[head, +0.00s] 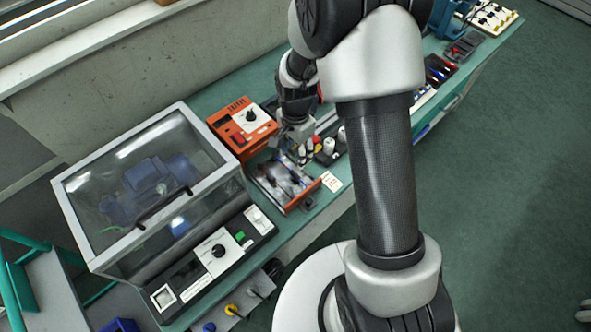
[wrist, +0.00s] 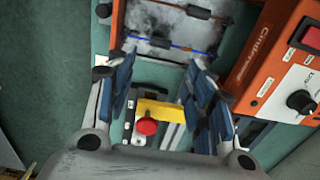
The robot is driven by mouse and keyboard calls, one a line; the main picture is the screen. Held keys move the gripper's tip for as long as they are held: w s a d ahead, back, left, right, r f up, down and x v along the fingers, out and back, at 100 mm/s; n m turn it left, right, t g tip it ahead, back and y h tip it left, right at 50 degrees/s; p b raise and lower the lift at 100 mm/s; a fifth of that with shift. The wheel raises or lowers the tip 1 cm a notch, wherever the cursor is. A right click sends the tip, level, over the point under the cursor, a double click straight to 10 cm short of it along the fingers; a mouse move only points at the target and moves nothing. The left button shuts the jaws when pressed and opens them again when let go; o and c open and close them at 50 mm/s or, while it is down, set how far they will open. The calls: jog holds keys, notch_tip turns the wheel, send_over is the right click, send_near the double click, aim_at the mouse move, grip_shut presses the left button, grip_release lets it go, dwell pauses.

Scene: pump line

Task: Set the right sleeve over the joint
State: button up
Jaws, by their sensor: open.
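My gripper (head: 297,134) is open in the head view, over the back end of a shallow work fixture (head: 306,200) with orange ends. In the wrist view my gripper (wrist: 160,75) has its blue-padded fingers spread wide, with nothing clamped between them. The fixture's grey plate (wrist: 160,22) lies beyond the fingertips. Two wires cross it. A dark sleeve (wrist: 200,12) sits around the upper wire. The lower wire (wrist: 165,43) is part blue, part orange, with small dark pieces along it. I cannot tell which piece is the joint.
A yellow part with a red knob (wrist: 147,126) shows below, between the fingers. An orange device with a black dial (head: 240,127) stands beside the fixture. A clear-lidded case (head: 150,190) fills the left bench.

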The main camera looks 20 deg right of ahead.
jog(key=b, duration=0.2)
send_near(296, 170)
jog(key=f, duration=0.2)
jog(key=s+f, duration=0.1)
jog(key=s+a+f, duration=0.1)
jog(key=f, duration=0.1)
jog(key=shift+s+f, duration=0.25)
jog(key=shift+f, duration=0.1)
grip_shut()
